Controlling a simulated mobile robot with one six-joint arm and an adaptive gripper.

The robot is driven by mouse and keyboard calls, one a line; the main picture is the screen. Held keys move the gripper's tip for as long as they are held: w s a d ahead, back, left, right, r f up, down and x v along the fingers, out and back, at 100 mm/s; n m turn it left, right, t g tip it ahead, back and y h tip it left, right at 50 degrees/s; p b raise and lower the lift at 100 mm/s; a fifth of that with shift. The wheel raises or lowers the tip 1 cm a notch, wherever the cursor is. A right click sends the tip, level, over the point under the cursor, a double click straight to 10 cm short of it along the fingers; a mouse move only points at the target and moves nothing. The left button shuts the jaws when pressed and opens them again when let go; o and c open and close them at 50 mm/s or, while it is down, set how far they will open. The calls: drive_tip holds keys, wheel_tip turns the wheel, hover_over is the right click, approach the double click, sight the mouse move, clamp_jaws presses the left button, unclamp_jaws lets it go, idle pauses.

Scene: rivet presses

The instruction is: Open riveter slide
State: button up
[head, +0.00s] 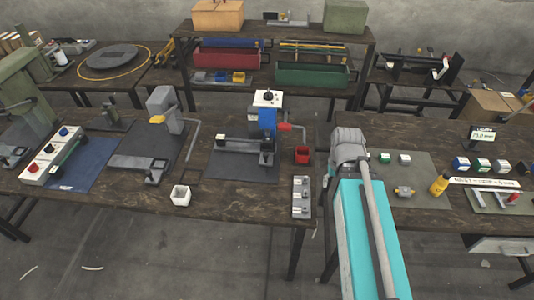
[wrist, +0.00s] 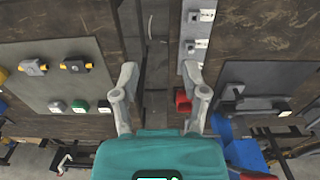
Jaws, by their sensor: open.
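The blue rivet press (head: 266,122) with a red handle (head: 285,127) stands on a dark mat in the middle of the left bench. A grey slide bar (head: 240,143) with a pale end block reaches left from its base. A second press (head: 160,102), grey with a yellow part, stands left of it with a similar grey bar (head: 138,162). I cannot tell which slide is meant. In the wrist view, my gripper (wrist: 161,72) is open and empty above the gap between benches. A grey bar (wrist: 258,105) lies to its right, apart from the fingers.
A red bin (head: 302,155) sits right of the blue press, and a grey plate with fixtures (head: 301,197) lies at the bench edge. The right bench (head: 430,215) holds blocks and a yellow bottle (head: 439,185).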

drive_tip(key=shift+o, duration=0.8)
drive_tip(key=shift+w+a+f+b, duration=0.15)
drive_tip(key=shift+w+f+b, duration=0.1)
drive_tip(key=shift+b, duration=0.05)
drive_tip(key=m+y+b, duration=1.4)
drive_tip(key=m+b, duration=0.4)
drive_tip(key=b, duration=0.4)
approach(266, 154)
drive_tip(key=r+v, duration=0.1)
drive_tip(key=v, duration=0.3)
drive_tip(key=shift+a+f, duration=0.3)
drive_tip(key=shift+a+h, duration=0.1)
drive_tip(key=shift+h, duration=0.2)
drive_tip(key=b+x, duration=0.5)
drive_tip(key=x, duration=0.8)
drive_tip(key=shift+w+a+f, duration=0.1)
drive_tip(key=shift+w+a, duration=0.05)
drive_tip(key=shift+a, duration=0.15)
